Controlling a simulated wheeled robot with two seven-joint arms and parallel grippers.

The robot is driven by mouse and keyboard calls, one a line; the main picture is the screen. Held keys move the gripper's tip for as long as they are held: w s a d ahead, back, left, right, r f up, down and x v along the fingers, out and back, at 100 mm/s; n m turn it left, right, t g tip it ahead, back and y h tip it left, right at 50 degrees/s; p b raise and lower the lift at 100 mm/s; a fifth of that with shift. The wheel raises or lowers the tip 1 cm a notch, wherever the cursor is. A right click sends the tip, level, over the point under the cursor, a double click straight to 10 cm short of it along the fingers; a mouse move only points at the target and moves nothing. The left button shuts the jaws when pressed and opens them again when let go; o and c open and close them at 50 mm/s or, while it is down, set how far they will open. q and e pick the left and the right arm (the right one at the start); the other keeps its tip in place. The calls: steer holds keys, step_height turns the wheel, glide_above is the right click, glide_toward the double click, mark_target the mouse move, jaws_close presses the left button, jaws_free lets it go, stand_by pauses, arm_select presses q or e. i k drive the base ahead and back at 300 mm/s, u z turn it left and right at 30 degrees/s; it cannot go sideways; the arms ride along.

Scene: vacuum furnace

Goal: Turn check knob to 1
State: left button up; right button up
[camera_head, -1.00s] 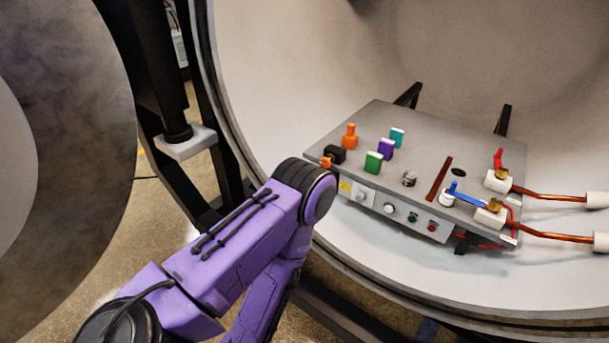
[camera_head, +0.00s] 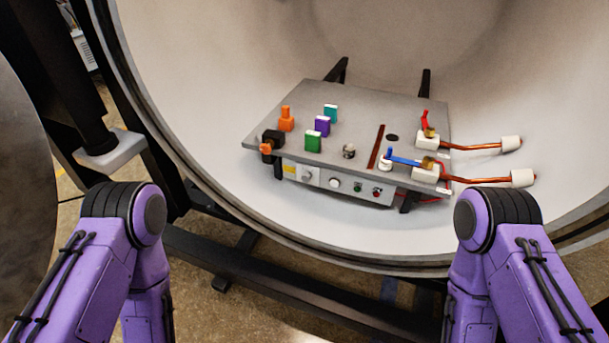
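A round metal part (camera_head: 348,151) stands on the top near the front edge. Both my purple arms show at the bottom left and bottom right, apart from the panel. Neither gripper is in view.
A green button (camera_head: 357,188) and a red button (camera_head: 377,192) sit right of the knobs. Green (camera_head: 313,142), purple (camera_head: 322,125) and teal (camera_head: 331,112) blocks stand on top, with a blue lever (camera_head: 405,161) and copper pipes at right. The chamber's rim (camera_head: 300,248) curves in front.

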mark_target(306, 176)
steer(key=k, duration=0.65)
steer(key=z, duration=0.45)
steer(key=i, duration=1.55)
steer(key=u, duration=0.5)
